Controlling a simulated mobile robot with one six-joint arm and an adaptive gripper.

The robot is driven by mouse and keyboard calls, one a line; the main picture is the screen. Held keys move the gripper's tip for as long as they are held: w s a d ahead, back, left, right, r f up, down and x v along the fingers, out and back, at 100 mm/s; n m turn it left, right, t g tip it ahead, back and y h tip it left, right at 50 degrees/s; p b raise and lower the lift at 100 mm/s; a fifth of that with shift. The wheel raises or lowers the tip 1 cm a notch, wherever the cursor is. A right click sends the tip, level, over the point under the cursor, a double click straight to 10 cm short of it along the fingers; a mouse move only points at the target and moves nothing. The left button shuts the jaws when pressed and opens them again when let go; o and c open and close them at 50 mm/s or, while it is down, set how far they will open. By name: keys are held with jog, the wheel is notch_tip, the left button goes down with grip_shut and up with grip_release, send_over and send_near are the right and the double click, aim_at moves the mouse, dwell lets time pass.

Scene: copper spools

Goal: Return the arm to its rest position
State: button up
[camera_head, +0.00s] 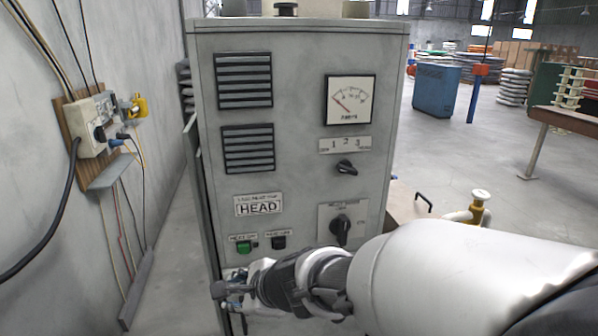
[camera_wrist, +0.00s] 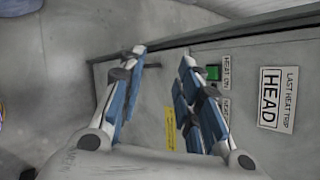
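My arm reaches in from the lower right of the head view. My gripper (camera_head: 232,289) is at the lower left front of a grey control cabinet (camera_head: 300,90), just below a green button (camera_head: 243,247). In the wrist view my gripper (camera_wrist: 163,56) has its two blue-padded fingers apart with nothing between them. The green button (camera_wrist: 213,73) shows just right of the right fingertip. I cannot tell whether the gripper touches the cabinet.
The cabinet carries an ammeter (camera_head: 350,100), a small selector (camera_head: 346,168) and a larger rotary switch (camera_head: 341,228). A wall box (camera_head: 95,125) with cables is at left. A table (camera_head: 570,120) is at right. Open floor lies between.

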jog(key=s+d+f+n+g+h+b, duration=0.1)
jog(key=s+d+n+h+b, duration=0.3)
jog(key=s+d+n, duration=1.3)
jog(key=s+d+g+h, duration=0.1)
jog(key=s+d+h, duration=0.1)
jog(key=s+d, duration=0.3)
jog(key=shift+s+d+h, duration=0.35)
jog(key=shift+d+h, duration=0.05)
jog(key=shift+d, duration=1.45)
jog(key=shift+o, duration=0.3)
